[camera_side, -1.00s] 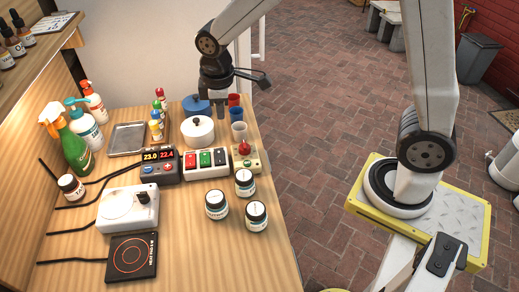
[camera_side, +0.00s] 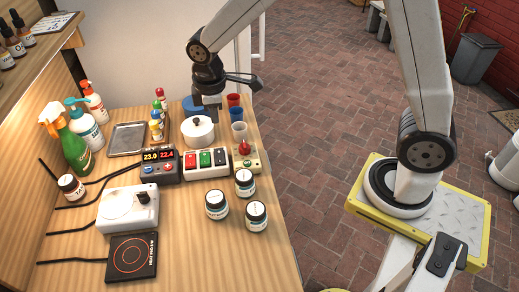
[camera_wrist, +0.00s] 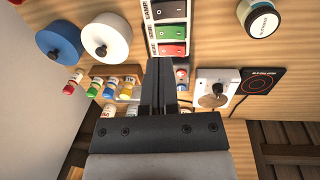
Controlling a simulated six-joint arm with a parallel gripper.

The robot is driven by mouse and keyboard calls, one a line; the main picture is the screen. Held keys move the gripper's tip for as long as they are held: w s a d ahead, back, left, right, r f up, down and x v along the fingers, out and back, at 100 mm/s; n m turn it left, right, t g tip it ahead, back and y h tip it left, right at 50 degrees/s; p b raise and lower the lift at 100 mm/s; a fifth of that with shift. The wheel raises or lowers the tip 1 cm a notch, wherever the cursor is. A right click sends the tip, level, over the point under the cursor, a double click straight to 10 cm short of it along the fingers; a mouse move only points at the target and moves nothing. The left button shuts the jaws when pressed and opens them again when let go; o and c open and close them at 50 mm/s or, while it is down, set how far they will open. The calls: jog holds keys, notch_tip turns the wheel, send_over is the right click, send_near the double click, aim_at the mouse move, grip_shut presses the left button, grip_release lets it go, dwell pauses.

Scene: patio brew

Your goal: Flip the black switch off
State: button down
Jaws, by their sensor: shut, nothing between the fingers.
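The black switch (camera_side: 220,157) is the rightmost rocker on a white switch box (camera_side: 206,172) in the side view, beside a green switch (camera_side: 205,159) and a red switch (camera_side: 190,161). In the wrist view the black switch (camera_wrist: 169,10) is near the top edge, partly cut off, with green and red below it. My gripper (camera_side: 211,104) is above the back of the table, behind and above the white pot, apart from the switch box. Its fingers (camera_wrist: 166,72) look shut and empty. The tilt of the black switch is too small to read.
A white lidded pot (camera_side: 198,132) stands behind the box, with a blue pot (camera_side: 192,104) behind it. A temperature display (camera_side: 160,166) is left of the box. A panel with a red knob (camera_side: 244,150) and cups (camera_side: 239,131) are right. Jars (camera_side: 216,205) stand in front.

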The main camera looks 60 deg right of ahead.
aim_at(220, 153)
jog(key=f, duration=0.8)
jog(key=w+d+f, duration=0.1)
jog(key=f, duration=0.3)
jog(key=shift+f, duration=0.1)
jog(key=shift+w+d+f, duration=0.1)
jog(key=shift+f, duration=0.05)
dwell(0.5)
jog(key=shift+s+a+r, duration=0.3)
jog(key=shift+s+a, duration=0.2)
jog(key=shift+a, duration=0.05)
jog(key=shift+r, duration=0.1)
dwell(0.3)
notch_tip(220, 153, up, 14)
jog(key=w+d, duration=0.1)
dwell(0.6)
